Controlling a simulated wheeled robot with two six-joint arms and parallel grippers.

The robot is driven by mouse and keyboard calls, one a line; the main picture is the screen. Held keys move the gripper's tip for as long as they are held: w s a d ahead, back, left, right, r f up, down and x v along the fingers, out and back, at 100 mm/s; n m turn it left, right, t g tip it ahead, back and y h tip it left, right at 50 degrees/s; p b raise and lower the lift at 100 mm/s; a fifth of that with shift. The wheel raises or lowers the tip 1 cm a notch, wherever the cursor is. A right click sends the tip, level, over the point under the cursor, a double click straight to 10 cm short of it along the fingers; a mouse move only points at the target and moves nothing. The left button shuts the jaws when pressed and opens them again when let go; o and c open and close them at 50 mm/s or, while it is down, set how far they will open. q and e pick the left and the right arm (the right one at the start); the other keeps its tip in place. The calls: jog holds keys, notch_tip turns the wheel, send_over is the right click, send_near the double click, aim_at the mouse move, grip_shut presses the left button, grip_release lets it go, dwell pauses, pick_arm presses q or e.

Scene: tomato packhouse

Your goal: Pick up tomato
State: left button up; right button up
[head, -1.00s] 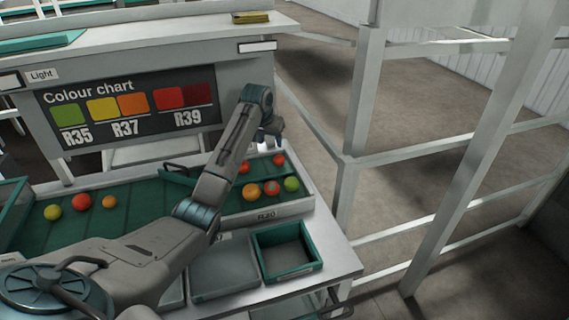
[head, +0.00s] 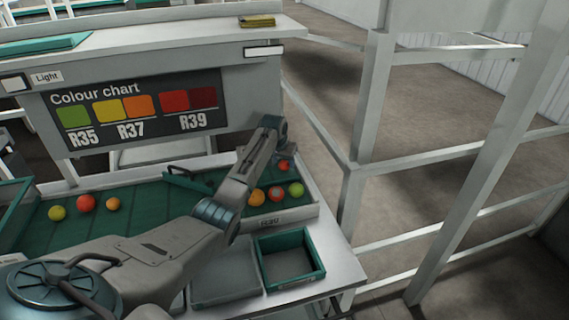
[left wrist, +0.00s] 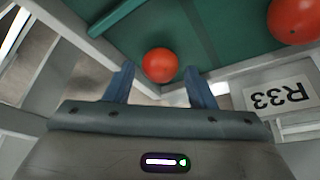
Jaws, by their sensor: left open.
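A red tomato (left wrist: 160,65) lies in the left wrist view just beyond and between the fingertips of my left gripper (left wrist: 161,80). The jaws are open and I see no grip on it. A second, larger-looking red tomato (left wrist: 294,18) is at the upper right of that view. In the head view, my left gripper (head: 283,152) is over the back right of the green tray, with its fingers hard to make out. A red tomato (head: 284,166) shows just below it. An orange tomato (head: 257,197), a red one (head: 276,194) and a green one (head: 296,189) lie nearer the front wall. My right gripper is not in view.
Three more tomatoes lie on the green belt (head: 150,206) at the left. An empty green-rimmed crate (head: 291,284) and a grey tray (head: 224,297) stand in front. A colour chart board (head: 140,108) stands behind. A white frame post (head: 372,100) rises at the right.

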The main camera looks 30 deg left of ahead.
pick_arm(q)
jog(key=shift+x, duration=1.05)
jog(key=shift+c, duration=0.2)
jog(key=c, duration=0.5)
jog(key=shift+o, duration=0.2)
